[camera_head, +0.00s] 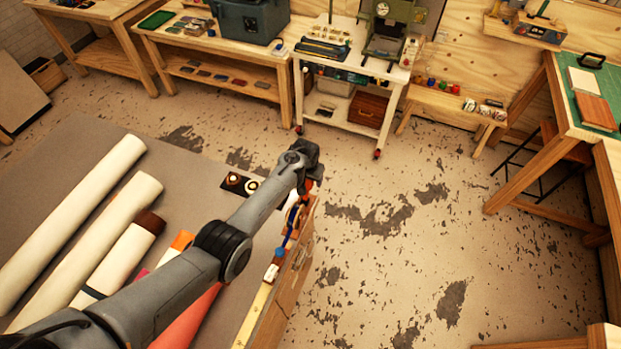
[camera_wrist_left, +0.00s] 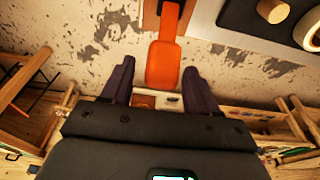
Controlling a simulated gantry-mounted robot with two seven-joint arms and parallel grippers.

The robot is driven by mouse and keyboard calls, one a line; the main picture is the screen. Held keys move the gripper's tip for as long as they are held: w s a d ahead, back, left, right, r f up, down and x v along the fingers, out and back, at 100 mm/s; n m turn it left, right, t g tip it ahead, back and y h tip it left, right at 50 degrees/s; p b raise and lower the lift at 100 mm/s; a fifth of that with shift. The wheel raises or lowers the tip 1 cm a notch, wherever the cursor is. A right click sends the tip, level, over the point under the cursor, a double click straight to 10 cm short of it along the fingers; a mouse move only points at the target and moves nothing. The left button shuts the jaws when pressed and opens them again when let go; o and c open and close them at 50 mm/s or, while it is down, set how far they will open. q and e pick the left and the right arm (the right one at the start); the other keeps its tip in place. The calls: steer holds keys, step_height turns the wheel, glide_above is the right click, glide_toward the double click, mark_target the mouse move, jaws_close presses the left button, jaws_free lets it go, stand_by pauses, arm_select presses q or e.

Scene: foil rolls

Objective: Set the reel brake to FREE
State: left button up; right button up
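My left gripper (camera_head: 306,178) is over the far end of a wooden stand (camera_head: 295,270) in the head view. In the left wrist view the gripper (camera_wrist_left: 160,85) is open, with its two dark fingers apart. An orange paddle-shaped handle (camera_wrist_left: 162,62) reaches in from the top, and its wide end lies between the fingers, with a gap on the left and a narrower one on the right. It looks like the reel brake lever. The arm and gripper hide most of it in the head view. I cannot read any FREE marking. My right gripper is not in view.
Several long rolls (camera_head: 75,220) lie on the grey surface at left. A blue bar (camera_head: 290,235) and a small white-and-red piece (camera_head: 271,272) are on the stand. A dark panel (camera_head: 240,184) with round knobs lies beside the gripper. The floor (camera_head: 400,250) at right is clear.

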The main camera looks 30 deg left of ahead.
mark_target(308, 184)
arm_select(q)
steer(key=shift+p+v, duration=0.35)
steer(key=shift+v, duration=0.45)
steer(key=v, duration=0.9)
steer(key=shift+r, duration=0.1)
